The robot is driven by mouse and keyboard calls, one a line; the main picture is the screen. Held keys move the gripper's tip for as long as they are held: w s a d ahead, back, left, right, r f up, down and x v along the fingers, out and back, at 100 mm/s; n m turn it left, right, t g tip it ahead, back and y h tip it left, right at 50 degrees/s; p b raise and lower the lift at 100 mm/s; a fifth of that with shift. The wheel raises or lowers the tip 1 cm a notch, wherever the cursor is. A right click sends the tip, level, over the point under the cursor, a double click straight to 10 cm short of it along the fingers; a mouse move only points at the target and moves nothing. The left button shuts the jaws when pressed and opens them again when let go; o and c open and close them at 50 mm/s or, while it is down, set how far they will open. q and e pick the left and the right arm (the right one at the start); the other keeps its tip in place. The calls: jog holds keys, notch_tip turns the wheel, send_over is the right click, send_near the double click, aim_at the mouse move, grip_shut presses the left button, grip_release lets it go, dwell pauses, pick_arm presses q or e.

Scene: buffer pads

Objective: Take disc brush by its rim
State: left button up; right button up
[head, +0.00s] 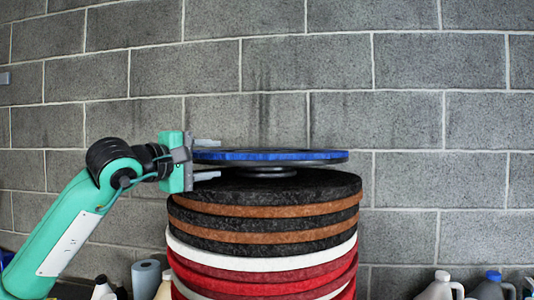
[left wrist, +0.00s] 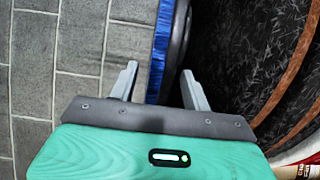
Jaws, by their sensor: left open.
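The disc brush (head: 270,155) is a flat blue disc with a dark hub under it, lying level on top of a tall stack of round pads. My left gripper (head: 212,158) is at the disc's left edge, one finger above the rim and one below. It is open, with gaps between the fingers and the rim. In the left wrist view, the blue rim of the disc brush (left wrist: 162,45) runs between the two fingers of the left gripper (left wrist: 159,68). My right gripper is not in view.
The pad stack (head: 265,245) has black, brown, white and red layers, and its black top lies close under the lower finger. A grey block wall (head: 440,120) stands behind. Bottles (head: 440,287) and a blue roll (head: 146,278) stand low on both sides.

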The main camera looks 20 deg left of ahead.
pick_arm(q)
jog(key=shift+c, duration=0.2)
grip_shut()
jog(key=shift+s+r, duration=0.1)
jog(key=shift+r, duration=0.1)
